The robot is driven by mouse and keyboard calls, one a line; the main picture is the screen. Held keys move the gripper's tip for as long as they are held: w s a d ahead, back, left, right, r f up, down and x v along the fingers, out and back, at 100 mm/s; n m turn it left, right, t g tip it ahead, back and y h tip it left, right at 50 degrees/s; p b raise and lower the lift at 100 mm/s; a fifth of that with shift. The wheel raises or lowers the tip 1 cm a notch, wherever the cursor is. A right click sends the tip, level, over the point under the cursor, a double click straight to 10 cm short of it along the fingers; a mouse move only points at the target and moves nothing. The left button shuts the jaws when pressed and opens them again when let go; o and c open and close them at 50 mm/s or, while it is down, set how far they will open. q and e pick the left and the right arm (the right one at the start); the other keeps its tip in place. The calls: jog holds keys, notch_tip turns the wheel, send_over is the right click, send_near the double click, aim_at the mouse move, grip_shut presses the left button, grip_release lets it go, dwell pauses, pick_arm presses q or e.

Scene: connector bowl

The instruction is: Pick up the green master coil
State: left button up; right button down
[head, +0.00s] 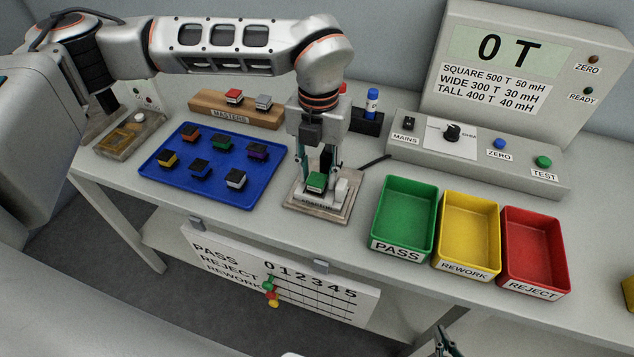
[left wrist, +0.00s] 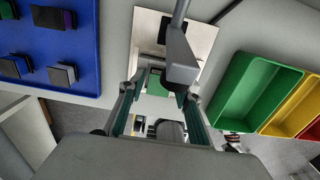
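The green master coil (head: 316,183) sits on the test fixture (head: 342,204) in the middle of the bench, its green top facing up. It also shows in the left wrist view (left wrist: 158,79), partly hidden by the fixture's arm and my gripper. My left gripper (head: 318,173) points down over the fixture, its fingers apart, one on each side of the coil. In the left wrist view the fingers (left wrist: 160,95) stand wide with no clear contact on the coil. My right gripper (head: 446,345) shows only as fingertips at the bottom edge; its opening is unclear.
The wooden MASTERS rack (head: 208,104) holds a red and a grey block. A blue tray (head: 262,188) with several dark-topped coils lies left of the fixture. The green (head: 433,190), yellow (head: 497,207) and red (head: 562,222) bins stand right. The tester (head: 540,180) is behind them.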

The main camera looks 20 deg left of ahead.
pick_arm(q)
jog(key=c, duration=0.9)
jog(key=shift+r, duration=0.1)
